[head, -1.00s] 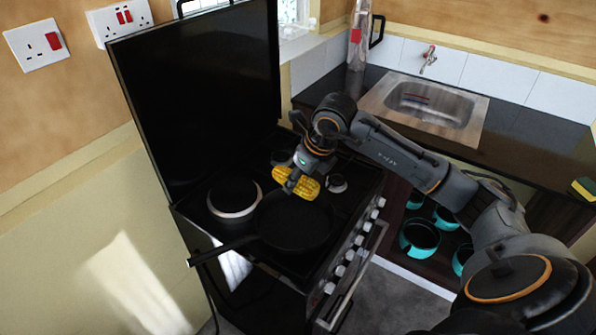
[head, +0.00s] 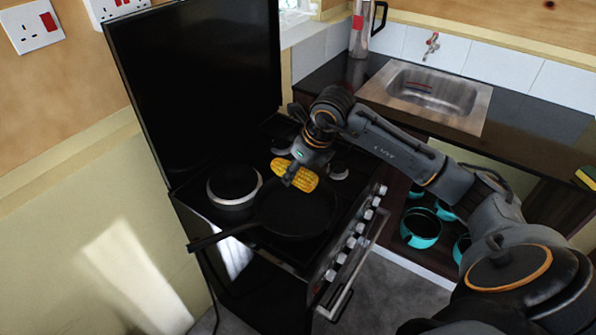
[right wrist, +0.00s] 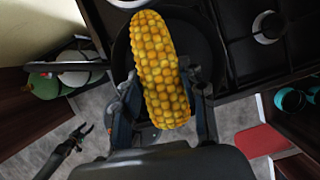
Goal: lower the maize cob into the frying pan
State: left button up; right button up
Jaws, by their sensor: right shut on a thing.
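The yellow maize cob (head: 294,174) is held by my right gripper (head: 290,180) above the far edge of the frying pan. In the right wrist view the cob (right wrist: 160,68) lies lengthwise between the two fingers of my right gripper (right wrist: 162,92), which touch its sides. The black frying pan (head: 290,215) stands on the stove, its handle pointing to the lower left. In the right wrist view the pan (right wrist: 203,50) is behind the cob and partly hidden by it. The left gripper (right wrist: 80,132) shows open and empty at the lower left of the right wrist view, far from the pan.
The black stove (head: 335,215) has a raised lid (head: 200,90) behind it and a round hotplate (head: 234,187) left of the pan. A sink (head: 435,95) is set in the dark worktop at right. Teal pots (head: 421,228) stand on a low shelf.

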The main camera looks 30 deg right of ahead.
aim_at(314, 181)
jog(key=shift+f, duration=0.15)
jog(key=shift+f+b, duration=3.2)
jog(key=shift+f, duration=0.1)
jog(key=shift+f+b, duration=2.2)
jog(key=shift+f, duration=0.3)
jog(key=o, duration=1.3)
jog(key=v, duration=1.2)
jog(key=shift+s, duration=0.1)
